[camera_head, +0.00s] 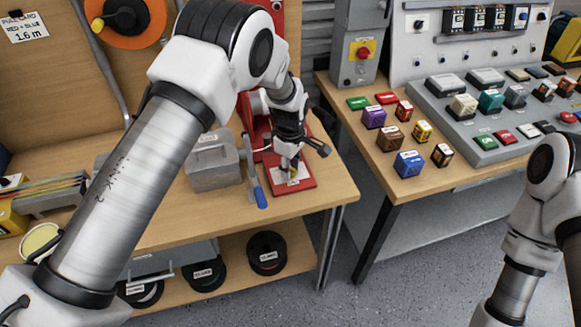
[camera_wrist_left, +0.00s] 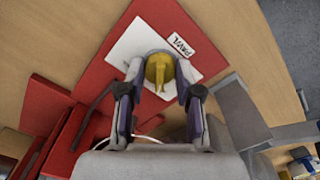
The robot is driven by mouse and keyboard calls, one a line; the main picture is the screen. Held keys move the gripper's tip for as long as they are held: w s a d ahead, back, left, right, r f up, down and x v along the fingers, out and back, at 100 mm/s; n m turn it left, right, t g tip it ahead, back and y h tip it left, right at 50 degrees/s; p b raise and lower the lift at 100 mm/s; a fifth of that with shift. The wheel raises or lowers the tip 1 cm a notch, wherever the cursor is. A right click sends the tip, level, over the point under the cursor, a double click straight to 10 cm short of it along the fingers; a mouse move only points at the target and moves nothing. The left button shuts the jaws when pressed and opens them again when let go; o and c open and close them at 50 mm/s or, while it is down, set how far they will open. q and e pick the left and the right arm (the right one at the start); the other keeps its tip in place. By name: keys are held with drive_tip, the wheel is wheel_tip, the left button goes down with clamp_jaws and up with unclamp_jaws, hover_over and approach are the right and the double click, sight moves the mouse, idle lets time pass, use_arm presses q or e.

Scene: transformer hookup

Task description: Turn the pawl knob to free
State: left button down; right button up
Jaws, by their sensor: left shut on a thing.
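The yellow pawl knob (camera_wrist_left: 159,70) sits on a white plate (camera_wrist_left: 130,47) beside a label reading PAWL, on a red base (camera_wrist_left: 98,60). In the left wrist view my left gripper (camera_wrist_left: 158,80) has one finger on each side of the knob and is shut on it. In the head view my left gripper (camera_head: 289,165) reaches down over the red base (camera_head: 297,181), and the knob is mostly hidden there. My right arm shows at the right edge of the head view, but its gripper is out of view.
A grey metal box (camera_head: 213,165) and a blue-handled lever (camera_head: 259,196) stand just left of the red base. A second table with several coloured blocks (camera_head: 408,163) and a grey panel is to the right, across a floor gap.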

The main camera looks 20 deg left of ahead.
use_arm(q)
drive_tip(key=shift+s+f+n, duration=0.15)
drive_tip(key=shift+f+n, duration=0.05)
drive_tip(key=shift+n, duration=0.3)
drive_tip(key=c, duration=1)
unclamp_jaws()
drive_tip(key=shift+o, duration=1.2)
drive_tip(key=shift+a, duration=0.1)
wheel_tip(320, 180, up, 12)
drive_tip(key=shift+w, duration=0.2)
